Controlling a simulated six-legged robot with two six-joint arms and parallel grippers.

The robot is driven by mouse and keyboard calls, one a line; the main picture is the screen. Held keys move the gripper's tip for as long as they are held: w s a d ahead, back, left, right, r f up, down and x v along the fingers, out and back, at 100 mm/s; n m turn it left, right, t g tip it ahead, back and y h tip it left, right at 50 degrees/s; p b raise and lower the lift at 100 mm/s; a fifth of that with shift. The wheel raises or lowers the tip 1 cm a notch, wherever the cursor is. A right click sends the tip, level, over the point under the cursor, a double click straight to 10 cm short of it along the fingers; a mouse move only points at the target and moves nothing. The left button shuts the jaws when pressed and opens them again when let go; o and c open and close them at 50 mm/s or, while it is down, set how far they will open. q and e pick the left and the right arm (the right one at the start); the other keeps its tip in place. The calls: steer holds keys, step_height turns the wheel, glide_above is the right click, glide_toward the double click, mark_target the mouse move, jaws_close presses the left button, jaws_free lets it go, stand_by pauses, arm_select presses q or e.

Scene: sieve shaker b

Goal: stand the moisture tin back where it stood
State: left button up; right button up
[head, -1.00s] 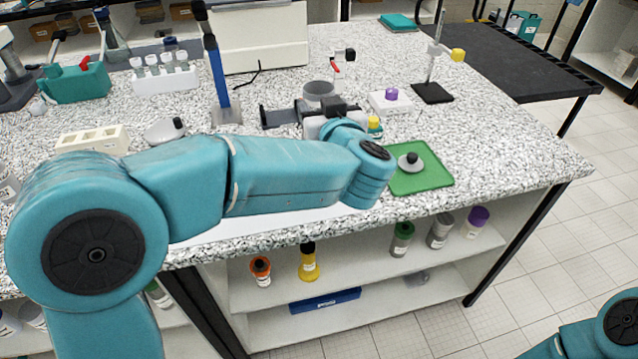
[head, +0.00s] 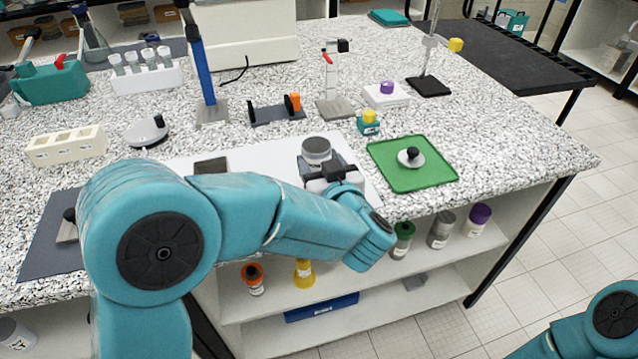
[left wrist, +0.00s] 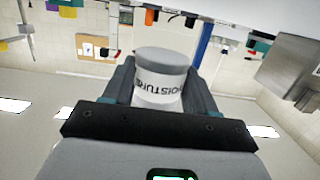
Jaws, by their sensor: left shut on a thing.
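The moisture tin (head: 316,150) is a grey cylinder with a white label band. My left gripper (head: 322,168) is shut on it, with the tin's top standing above the fingers. In the head view it shows over the white sheet (head: 262,163) near the bench's front; its height above the sheet is hard to tell. The left wrist view shows the tin (left wrist: 160,85) between the two dark fingers, with "MOISTURE" lettering on it. My right gripper is out of view; only part of my right arm shows at the lower right.
A green mat (head: 388,181) with a grey, black-knobbed lid lies to the right. A teal, yellow-capped bottle (head: 369,127), a dark cradle with an orange end (head: 272,113) and a clamp stand (head: 336,105) stand behind. A dark square plate (head: 210,166) lies left on the sheet.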

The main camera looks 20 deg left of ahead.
arm_select(q)
steer(key=shift+w+f+b, duration=0.1)
steer(key=shift+f+b, duration=0.3)
steer(key=shift+f, duration=2)
steer(key=shift+f, duration=0.2)
steer(key=o, duration=1.2)
steer(key=shift+r, duration=0.1)
steer(key=shift+r, duration=0.15)
steer(key=v, duration=1.2)
